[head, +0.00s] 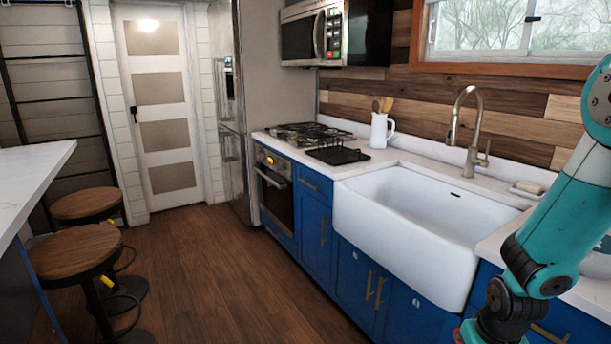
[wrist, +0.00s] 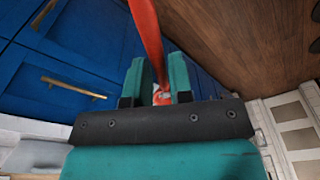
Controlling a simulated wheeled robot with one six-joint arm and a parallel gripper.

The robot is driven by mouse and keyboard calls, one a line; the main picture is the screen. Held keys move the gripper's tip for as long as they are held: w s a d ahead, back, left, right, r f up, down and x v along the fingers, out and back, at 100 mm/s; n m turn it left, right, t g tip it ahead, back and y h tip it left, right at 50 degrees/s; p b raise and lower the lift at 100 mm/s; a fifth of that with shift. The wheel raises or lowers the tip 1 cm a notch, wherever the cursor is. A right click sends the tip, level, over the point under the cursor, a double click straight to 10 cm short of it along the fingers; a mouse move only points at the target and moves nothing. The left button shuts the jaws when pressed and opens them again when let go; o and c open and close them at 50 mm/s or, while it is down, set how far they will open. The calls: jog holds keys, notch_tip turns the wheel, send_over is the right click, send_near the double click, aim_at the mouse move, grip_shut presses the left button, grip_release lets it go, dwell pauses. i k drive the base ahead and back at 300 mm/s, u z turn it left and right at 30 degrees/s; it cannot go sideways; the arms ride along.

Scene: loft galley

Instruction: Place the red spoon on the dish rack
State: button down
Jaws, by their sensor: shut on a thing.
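The red spoon (wrist: 149,35) is in the wrist view, running from the top edge down between the two teal fingers of my gripper (wrist: 160,75). My gripper is shut on it; the spoon's far end is cut off by the frame. In the head view a small red sliver shows at the bottom edge beside my arm, too small to identify; the gripper itself is below the frame there. The black dish rack (head: 338,152) sits on the white counter between the stove and the sink, apart from the spoon. It looks empty.
A white sink (head: 420,215) with a tall faucet (head: 473,130) lies between my arm and the rack. A white pitcher (head: 380,131) with wooden utensils stands behind the rack. The gas stove (head: 305,134) is to its left. Stools (head: 73,255) stand left; the wooden floor between is clear.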

aim_at(330, 159)
jog(key=u, duration=0.75)
jog(key=i, duration=1)
jog(key=u, duration=0.25)
jog(key=i, duration=1.45)
jog(key=z, duration=0.55)
